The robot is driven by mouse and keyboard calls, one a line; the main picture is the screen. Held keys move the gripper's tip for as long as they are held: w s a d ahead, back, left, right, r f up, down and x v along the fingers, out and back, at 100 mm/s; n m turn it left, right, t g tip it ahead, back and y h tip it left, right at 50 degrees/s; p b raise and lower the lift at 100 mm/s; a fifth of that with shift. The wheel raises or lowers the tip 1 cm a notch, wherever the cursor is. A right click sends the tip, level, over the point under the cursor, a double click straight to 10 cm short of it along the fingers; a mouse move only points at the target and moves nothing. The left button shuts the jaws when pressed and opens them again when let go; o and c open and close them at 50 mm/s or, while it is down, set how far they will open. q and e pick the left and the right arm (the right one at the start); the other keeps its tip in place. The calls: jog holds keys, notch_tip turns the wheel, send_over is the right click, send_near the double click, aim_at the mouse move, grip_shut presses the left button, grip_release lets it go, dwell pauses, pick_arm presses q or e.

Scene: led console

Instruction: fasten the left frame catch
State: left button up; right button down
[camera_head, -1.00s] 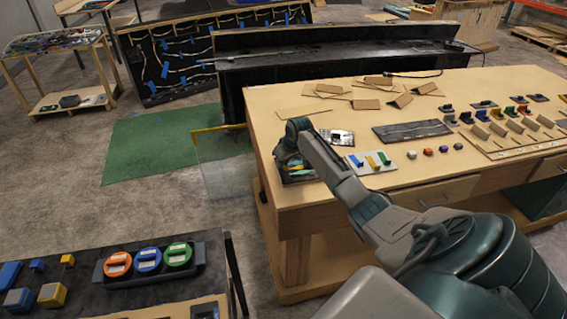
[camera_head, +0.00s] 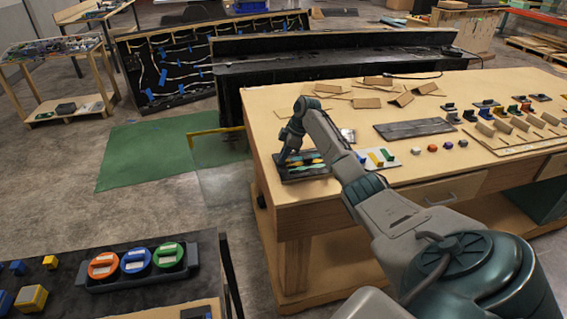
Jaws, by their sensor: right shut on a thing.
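A small dark board (camera_head: 313,176) with thin blue, orange and yellow pieces lies at the left front corner of the wooden table (camera_head: 300,204). My right gripper (camera_head: 284,163) points down at the left part of this board, its fingers close together and shut on a small part. The gripper hides that part, and I cannot tell its shape or whether it is the left frame catch. No catch can be clearly made out. My left gripper is not in view.
A clear panel with a yellow top edge (camera_head: 217,131) stands beside the table's left edge. A white plate with coloured bars (camera_head: 377,158) and a dark flat panel (camera_head: 414,128) lie to the right. Another table with round coloured pieces (camera_head: 136,261) stands at lower left.

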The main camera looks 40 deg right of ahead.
jog(key=shift+w+n+g+b, duration=0.1)
jog(key=shift+n+g+b, duration=0.3)
jog(key=shift+n+b, duration=0.7)
jog(key=c, duration=1.5)
grip_release()
jog(key=shift+o, duration=0.2)
jog(key=shift+y, duration=0.3)
jog(key=shift+d+r, duration=0.1)
